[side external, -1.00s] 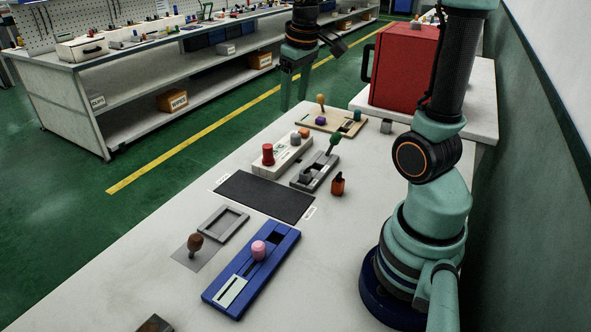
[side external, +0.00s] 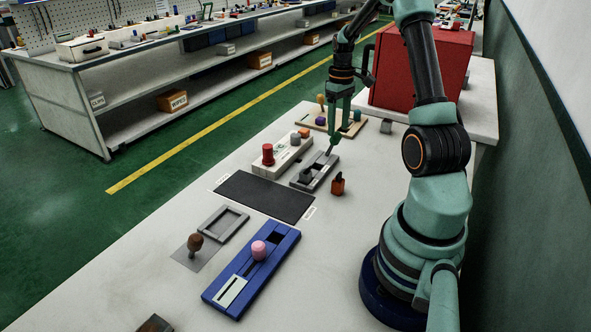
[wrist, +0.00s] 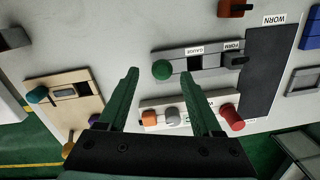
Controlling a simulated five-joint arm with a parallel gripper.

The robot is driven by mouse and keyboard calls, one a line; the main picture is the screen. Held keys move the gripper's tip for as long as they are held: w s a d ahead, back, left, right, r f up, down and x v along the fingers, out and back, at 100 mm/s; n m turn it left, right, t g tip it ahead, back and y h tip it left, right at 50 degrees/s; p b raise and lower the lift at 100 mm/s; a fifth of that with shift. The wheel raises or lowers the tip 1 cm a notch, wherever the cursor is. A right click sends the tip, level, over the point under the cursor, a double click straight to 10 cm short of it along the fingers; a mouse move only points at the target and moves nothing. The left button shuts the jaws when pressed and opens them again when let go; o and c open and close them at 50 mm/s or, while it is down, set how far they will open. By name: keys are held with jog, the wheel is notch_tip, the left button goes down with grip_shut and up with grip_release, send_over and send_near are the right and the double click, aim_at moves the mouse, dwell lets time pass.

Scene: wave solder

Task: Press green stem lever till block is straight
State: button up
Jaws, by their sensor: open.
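The green knob of the stem lever (wrist: 161,69) shows in the wrist view at the left end of a grey fixture (wrist: 180,66) with labels reading GAUGE and FORM. A dark block (wrist: 235,60) sits at the fixture's other end; I cannot tell whether it is straight. In the side view the fixture (side external: 321,172) lies on the table, its dark block (side external: 305,175) at the near end, and my gripper hides the green knob. My gripper (wrist: 159,82) is open, its fingertips to either side of the knob in the wrist view. In the side view my gripper (side external: 331,148) points down over the fixture's far end; contact is unclear.
A white fixture (side external: 283,155) with a red knob (side external: 268,154) stands close on the left. An orange-brown piece (side external: 338,183) stands close on the right. A wooden board (side external: 316,120) with knobs lies behind. A dark mat (side external: 264,196) and blue fixture (side external: 285,240) lie nearer.

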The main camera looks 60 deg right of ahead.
aim_at(335, 146)
jog(key=f, duration=0.7)
jog(key=shift+w+a+f, duration=0.1)
jog(key=shift+a+f, duration=0.05)
jog(key=shift+a, duration=0.15)
jog(key=shift+c, duration=0.3)
grip_shut()
jog(key=shift+a, duration=0.2)
dwell(0.6)
